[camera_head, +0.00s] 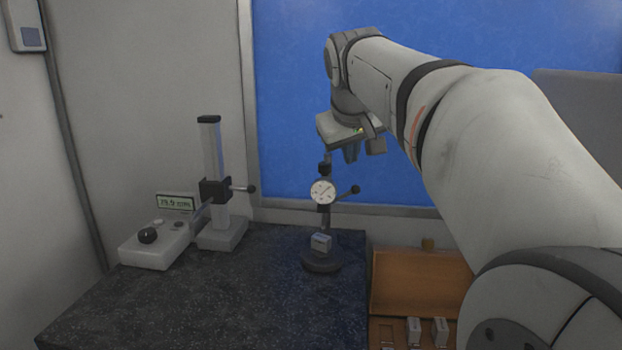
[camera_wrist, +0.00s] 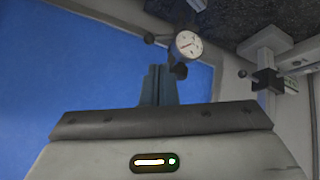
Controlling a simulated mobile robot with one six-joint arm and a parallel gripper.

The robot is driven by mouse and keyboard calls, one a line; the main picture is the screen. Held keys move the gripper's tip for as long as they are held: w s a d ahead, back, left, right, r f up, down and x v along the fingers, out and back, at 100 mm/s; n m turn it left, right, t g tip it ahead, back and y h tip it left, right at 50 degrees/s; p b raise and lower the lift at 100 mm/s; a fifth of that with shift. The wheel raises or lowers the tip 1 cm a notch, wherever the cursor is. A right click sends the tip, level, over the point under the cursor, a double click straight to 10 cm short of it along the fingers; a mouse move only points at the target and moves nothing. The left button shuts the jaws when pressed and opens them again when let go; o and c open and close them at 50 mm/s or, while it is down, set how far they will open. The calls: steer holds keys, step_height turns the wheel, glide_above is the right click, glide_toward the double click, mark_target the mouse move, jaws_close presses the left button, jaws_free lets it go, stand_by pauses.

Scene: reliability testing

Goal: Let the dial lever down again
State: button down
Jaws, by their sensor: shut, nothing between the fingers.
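The dial gauge (camera_head: 322,192) has a round white face and sits on a dark stand on the granite plate. Its lever (camera_head: 346,194) sticks out to the right and slopes slightly up to a black ball knob (camera_head: 355,189). A small grey block (camera_head: 321,242) stands below the dial, on the stand's round base (camera_head: 321,262). My gripper (camera_head: 351,157) is shut and empty, pointing down above the knob with a visible gap.
A height gauge (camera_head: 212,190) with a column and a side knob stands to the left, by a box with a green display (camera_head: 175,202). An open wooden case (camera_head: 420,285) with grey blocks lies at right. The front of the granite plate (camera_head: 200,315) is clear.

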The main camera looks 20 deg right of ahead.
steer(key=p, duration=0.2)
glide_toward(353, 191)
step_height(353, 191, down, 3)
steer(key=shift+w+d+f+p, duration=0.1)
steer(key=shift+w+d+f, duration=0.2)
steer(key=shift+w, duration=0.3)
steer(key=shift+w+d+f+p, duration=0.2)
steer(key=shift+w+f, duration=0.15)
steer(key=shift+w, duration=0.25)
steer(key=shift+w+d+f+p, duration=0.1)
steer(key=shift+w+d+f, duration=0.2)
steer(key=shift+w, duration=0.3)
steer(key=shift+a, duration=0.1)
steer(key=shift+f, duration=0.15)
